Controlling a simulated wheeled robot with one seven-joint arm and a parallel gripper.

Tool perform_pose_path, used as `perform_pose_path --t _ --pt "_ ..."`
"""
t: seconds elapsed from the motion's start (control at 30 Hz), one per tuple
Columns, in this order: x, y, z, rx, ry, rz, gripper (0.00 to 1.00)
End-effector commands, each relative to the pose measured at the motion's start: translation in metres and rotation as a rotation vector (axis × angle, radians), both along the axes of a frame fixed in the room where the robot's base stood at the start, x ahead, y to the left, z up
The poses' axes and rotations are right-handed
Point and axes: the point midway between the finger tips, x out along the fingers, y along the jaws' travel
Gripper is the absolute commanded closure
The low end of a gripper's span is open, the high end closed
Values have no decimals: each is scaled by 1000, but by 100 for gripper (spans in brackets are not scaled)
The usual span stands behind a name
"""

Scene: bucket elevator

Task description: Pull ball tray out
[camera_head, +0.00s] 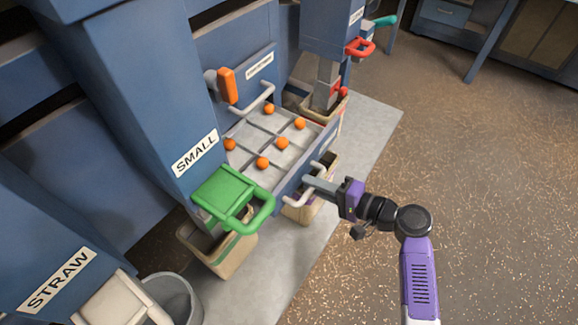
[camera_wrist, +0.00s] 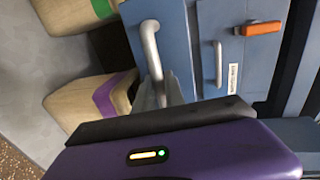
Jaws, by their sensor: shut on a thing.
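The ball tray (camera_head: 258,137) is a wide blue-sided tray with a grey floor split by dark dividers. It stands out from the blue machine at the middle of the head view, with several orange balls (camera_head: 283,143) in it. Its pale front handle (camera_head: 296,200) shows also in the wrist view (camera_wrist: 151,45). My gripper (camera_head: 310,184) is at the tray's front and is shut on this handle. In the wrist view its fingers (camera_wrist: 160,95) meet the handle's lower part, and the exact contact is partly hidden.
A green-handled chute marked SMALL (camera_head: 224,190) stands left of the tray, and a red handle (camera_head: 360,47) stands behind right. Bins (camera_head: 215,250) sit below. An orange lever (camera_head: 227,86) and another pale handle (camera_head: 265,98) are behind the tray. Floor at right is clear.

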Motion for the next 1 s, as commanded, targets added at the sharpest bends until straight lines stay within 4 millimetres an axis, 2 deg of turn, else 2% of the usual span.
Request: perform_pose_path --t 0.1,0.4,0.97,1.0 --pt "-16 -22 0 -1 2 -5 100" --pt "-40 -53 0 -1 1 -3 100" --pt "-46 -60 -1 0 1 0 100" --pt "-46 -60 -1 0 1 0 78"
